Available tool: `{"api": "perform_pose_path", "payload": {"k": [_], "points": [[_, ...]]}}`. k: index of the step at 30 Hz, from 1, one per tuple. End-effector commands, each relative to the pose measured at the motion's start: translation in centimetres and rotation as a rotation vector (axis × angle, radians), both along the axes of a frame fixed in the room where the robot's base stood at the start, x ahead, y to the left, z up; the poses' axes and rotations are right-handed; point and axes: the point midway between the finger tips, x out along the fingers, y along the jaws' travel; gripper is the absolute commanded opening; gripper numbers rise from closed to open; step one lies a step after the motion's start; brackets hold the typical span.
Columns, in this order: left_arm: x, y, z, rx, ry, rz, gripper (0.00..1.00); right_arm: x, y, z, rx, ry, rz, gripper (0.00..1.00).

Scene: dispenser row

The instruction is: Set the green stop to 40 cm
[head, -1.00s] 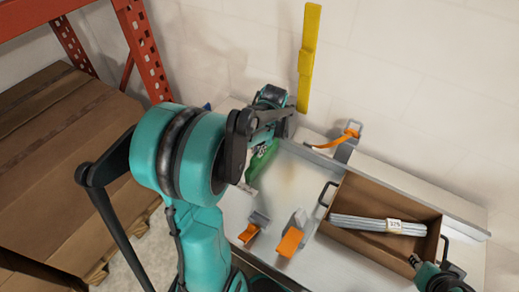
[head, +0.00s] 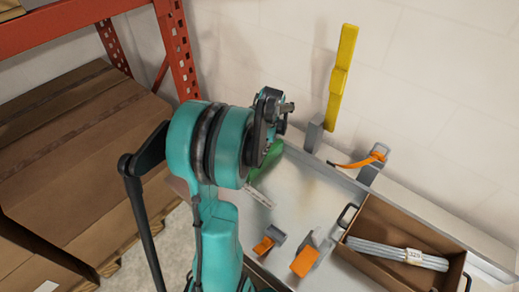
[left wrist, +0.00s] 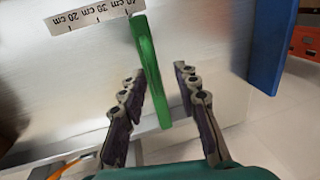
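The green stop (head: 268,162) is an upright plate at the left end of the steel table, partly hidden by my left arm in the head view. In the left wrist view the green stop (left wrist: 149,65) stands between the two fingers of my left gripper (left wrist: 158,75), with gaps on both sides. The fingers are open. A white scale strip (left wrist: 90,14) shows 20, 30 and 40 cm marks, and the stop's upper end is beside the 40 cm end. The strip also shows in the head view (head: 258,196). My right gripper is out of view.
Orange levers (head: 305,262) and an orange strap (head: 358,161) sit along the table. A cardboard box (head: 365,212) holding grey rods is right. A blue post (left wrist: 271,45) stands right of the gripper.

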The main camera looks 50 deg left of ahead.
Motion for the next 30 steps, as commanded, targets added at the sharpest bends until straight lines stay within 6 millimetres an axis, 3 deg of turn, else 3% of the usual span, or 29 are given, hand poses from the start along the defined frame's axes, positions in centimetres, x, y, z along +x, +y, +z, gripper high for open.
{"api": "perform_pose_path", "payload": {"k": [8, 21, 30], "points": [[0.0, -0.2, 0.6, -0.003, 0.000, -0.001, 0.31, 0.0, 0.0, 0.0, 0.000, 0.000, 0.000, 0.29], [0.2, -1.8, 9.1, -0.002, 0.001, -0.001, 0.31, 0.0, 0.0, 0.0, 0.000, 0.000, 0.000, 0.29], [0.2, -2.3, 11.7, -0.002, 0.001, 0.000, 0.31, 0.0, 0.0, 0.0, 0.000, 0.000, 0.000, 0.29]]}}
